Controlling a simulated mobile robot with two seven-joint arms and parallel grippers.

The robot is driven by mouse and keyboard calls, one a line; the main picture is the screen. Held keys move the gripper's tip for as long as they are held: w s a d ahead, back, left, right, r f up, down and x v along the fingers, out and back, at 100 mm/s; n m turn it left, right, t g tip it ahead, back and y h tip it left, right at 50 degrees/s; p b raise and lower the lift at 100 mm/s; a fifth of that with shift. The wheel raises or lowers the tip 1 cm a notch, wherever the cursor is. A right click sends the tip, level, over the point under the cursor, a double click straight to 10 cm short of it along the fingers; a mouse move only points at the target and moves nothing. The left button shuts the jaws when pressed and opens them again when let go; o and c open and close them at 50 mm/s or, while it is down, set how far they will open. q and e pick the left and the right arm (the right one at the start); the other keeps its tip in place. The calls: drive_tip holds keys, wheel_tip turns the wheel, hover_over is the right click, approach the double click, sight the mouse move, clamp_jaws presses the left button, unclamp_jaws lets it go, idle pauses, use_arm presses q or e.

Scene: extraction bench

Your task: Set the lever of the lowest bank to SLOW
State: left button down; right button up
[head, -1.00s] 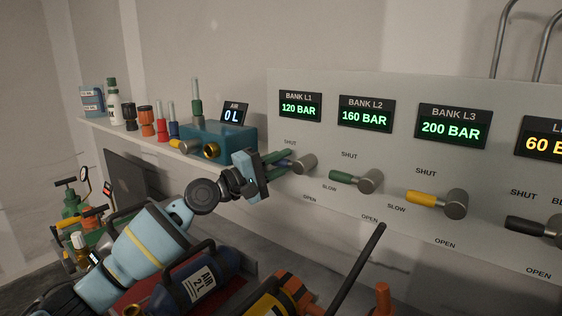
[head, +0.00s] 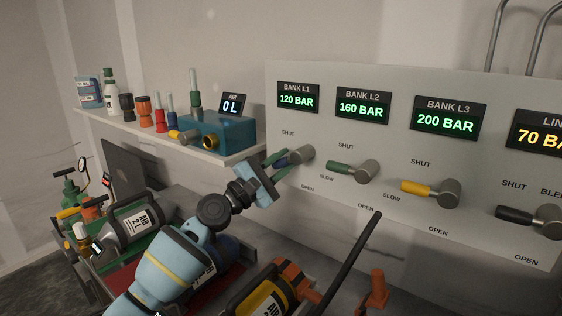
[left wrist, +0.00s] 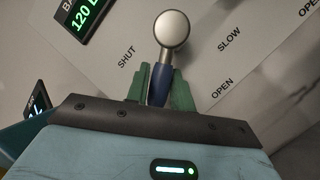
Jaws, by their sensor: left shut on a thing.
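The bank L1 lever has a grey hub (head: 301,154) and a blue handle (head: 283,161). Its display (head: 298,98) reads 120 BAR, the lowest of L1, L2 and L3. My left gripper (head: 276,163) has its green fingers closed around the blue handle. The left wrist view also shows the handle (left wrist: 160,86) between the fingers, below the round hub (left wrist: 172,29). The lever points left and a little down, between SHUT (head: 288,132) and OPEN (head: 307,188). Its own SLOW label is hidden. My right gripper is out of view.
The L2 lever (head: 340,167) is green, the L3 lever (head: 416,187) yellow and the bleed lever (head: 515,214) black. The line display (head: 541,133) reads 70 BAR. A shelf (head: 225,159) with bottles and a teal box is at left. Cylinders (head: 137,222) lie below.

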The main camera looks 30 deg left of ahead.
use_arm(q)
drive_tip(key=c, duration=1.2)
unclamp_jaws()
drive_tip(key=b+v, duration=0.1)
drive_tip(key=v, duration=0.5)
drive_tip(key=shift+s+a+f, duration=0.1)
drive_tip(key=shift+s+f, duration=0.15)
drive_tip(key=shift+f, duration=0.05)
drive_tip(key=shift+s+a, duration=0.2)
drive_tip(key=shift+s, duration=0.35)
drive_tip(key=shift+f, duration=0.1)
